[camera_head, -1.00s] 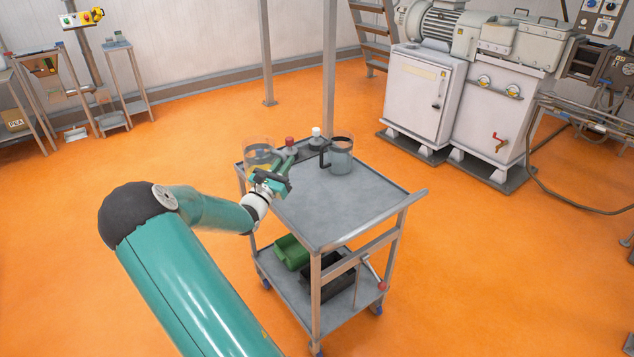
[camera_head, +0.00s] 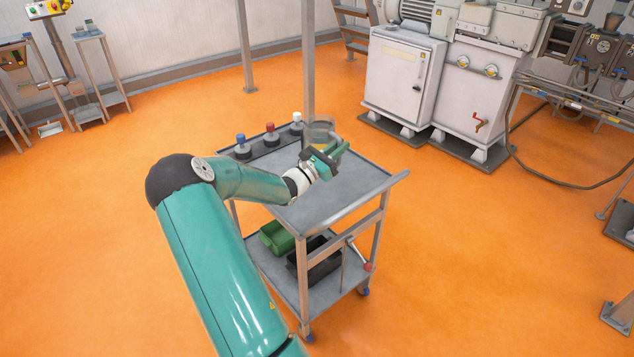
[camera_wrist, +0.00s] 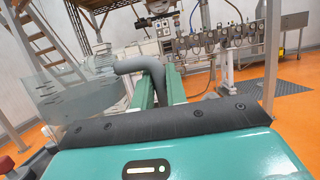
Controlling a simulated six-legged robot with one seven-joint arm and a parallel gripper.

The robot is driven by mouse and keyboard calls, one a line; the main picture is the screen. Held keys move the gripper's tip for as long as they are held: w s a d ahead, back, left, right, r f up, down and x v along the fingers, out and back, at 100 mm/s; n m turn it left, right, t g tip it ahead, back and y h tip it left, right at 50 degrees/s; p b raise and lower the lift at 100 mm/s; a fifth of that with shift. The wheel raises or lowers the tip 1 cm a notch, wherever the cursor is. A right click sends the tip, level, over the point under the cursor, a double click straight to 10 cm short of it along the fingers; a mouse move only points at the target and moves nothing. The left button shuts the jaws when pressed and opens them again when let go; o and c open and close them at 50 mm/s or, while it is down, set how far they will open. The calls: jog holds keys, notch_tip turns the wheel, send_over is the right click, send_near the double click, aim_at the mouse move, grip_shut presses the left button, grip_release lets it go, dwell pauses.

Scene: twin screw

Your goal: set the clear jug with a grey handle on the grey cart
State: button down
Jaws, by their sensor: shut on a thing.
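The clear jug with a grey handle (camera_head: 319,128) is at the far right part of the grey cart (camera_head: 345,190) in the head view. My gripper (camera_head: 334,152) is over the cart top in front of it. In the wrist view the clear jug body (camera_wrist: 75,98) is at left, and its curved grey handle (camera_wrist: 150,68) lies between my green fingers (camera_wrist: 160,92), which are shut on it. The jug looks upright. I cannot tell whether its base touches the cart, as my gripper hides its lower part.
Bottles with blue (camera_head: 241,138), red (camera_head: 270,127) and white (camera_head: 297,116) caps stand along the cart's far edge. The near cart top is clear. A green bin (camera_head: 277,237) and a black bin (camera_head: 315,262) are on the lower shelf. White machines (camera_head: 405,80) stand behind.

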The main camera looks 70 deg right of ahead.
jog(key=w+a+f, duration=0.3)
jog(key=a+f, duration=0.3)
jog(key=f, duration=0.4)
jog(key=shift+w+a, duration=0.2)
jog(key=shift+a, duration=0.1)
jog(key=c, duration=1.4)
grip_release()
jog(key=shift+f, duration=0.15)
